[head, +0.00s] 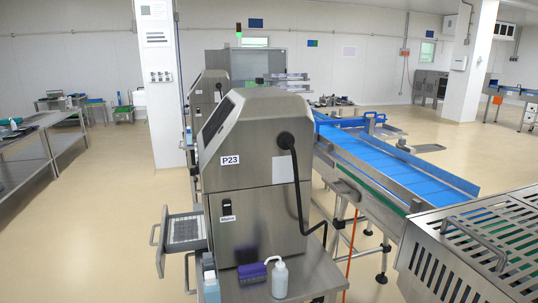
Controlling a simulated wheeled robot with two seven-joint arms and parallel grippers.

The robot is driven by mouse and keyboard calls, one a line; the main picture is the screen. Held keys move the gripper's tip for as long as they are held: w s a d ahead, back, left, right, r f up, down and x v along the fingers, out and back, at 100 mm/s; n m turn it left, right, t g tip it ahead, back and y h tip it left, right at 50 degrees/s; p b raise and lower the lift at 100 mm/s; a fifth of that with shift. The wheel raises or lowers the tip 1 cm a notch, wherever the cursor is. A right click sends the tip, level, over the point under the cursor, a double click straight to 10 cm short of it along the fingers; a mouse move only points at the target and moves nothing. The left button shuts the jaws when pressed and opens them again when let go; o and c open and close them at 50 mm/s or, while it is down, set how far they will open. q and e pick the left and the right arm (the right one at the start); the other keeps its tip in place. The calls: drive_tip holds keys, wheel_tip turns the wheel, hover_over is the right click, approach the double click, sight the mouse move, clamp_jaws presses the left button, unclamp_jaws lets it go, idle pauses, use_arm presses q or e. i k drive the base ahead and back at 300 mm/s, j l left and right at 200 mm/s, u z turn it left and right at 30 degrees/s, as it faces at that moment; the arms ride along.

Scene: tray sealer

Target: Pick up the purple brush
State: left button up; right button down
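A purple brush (251,272) lies on the steel ledge at the foot of the tray sealer cabinet, at the bottom middle of the head view. It is just left of a white squeeze bottle, whose bent spout is close to the brush's right end. A dark purple reflection shows on the cabinet above it. Neither of my grippers is in view.
The white squeeze bottle (279,280) and a grey-blue bottle (211,287) stand on either side of the brush. The steel cabinet (256,215) rises behind. An open drawer (185,231) juts out left. A blue conveyor (385,165) and slotted steel guard (470,255) are right.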

sight(254, 271)
drive_tip(key=i+j, duration=0.1)
drive_tip(key=j, duration=1.4)
drive_tip(key=i+j, duration=0.15)
drive_tip(key=j, duration=0.6)
